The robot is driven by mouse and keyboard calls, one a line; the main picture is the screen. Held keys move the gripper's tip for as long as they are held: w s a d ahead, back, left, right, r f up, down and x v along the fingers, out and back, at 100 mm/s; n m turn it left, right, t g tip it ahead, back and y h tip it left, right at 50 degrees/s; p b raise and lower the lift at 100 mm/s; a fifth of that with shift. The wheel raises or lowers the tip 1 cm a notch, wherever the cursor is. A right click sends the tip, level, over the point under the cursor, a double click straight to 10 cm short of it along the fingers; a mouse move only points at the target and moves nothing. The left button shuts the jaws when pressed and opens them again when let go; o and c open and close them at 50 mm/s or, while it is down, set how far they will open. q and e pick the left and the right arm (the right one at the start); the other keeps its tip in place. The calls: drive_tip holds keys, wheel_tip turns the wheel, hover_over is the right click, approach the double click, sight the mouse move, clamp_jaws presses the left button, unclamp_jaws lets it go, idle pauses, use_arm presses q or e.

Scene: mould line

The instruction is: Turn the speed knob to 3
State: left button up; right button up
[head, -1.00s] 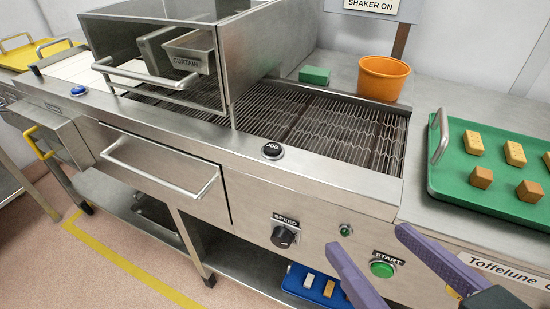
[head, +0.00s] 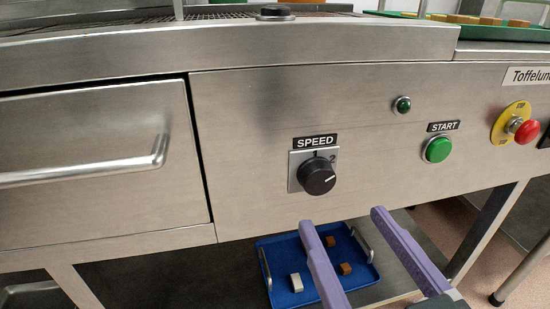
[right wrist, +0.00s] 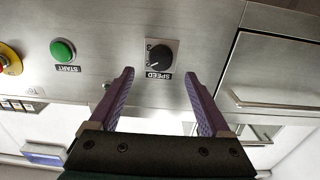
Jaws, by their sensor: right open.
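The speed knob (head: 317,177) is a black round dial on a grey plate under the SPEED label (head: 315,141). In the right wrist view the knob (right wrist: 159,55) appears upside down, beyond and between the open fingertips (right wrist: 160,80). My left gripper is not in view.
Right of the knob are a green START button (head: 438,149), a green lamp (head: 402,105) and a red stop button (head: 526,131) on yellow. A drawer handle (head: 90,170) juts out at left. A blue tray (head: 284,300) with small blocks lies below. The panel front around the knob is clear.

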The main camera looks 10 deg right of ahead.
sight(321, 185)
drive_tip(key=w+b, duration=0.1)
drive_tip(key=w, duration=0.6)
drive_tip(key=shift+w+a, duration=0.15)
drive_tip(key=shift+w, duration=0.05)
clamp_jaws()
idle(0.4)
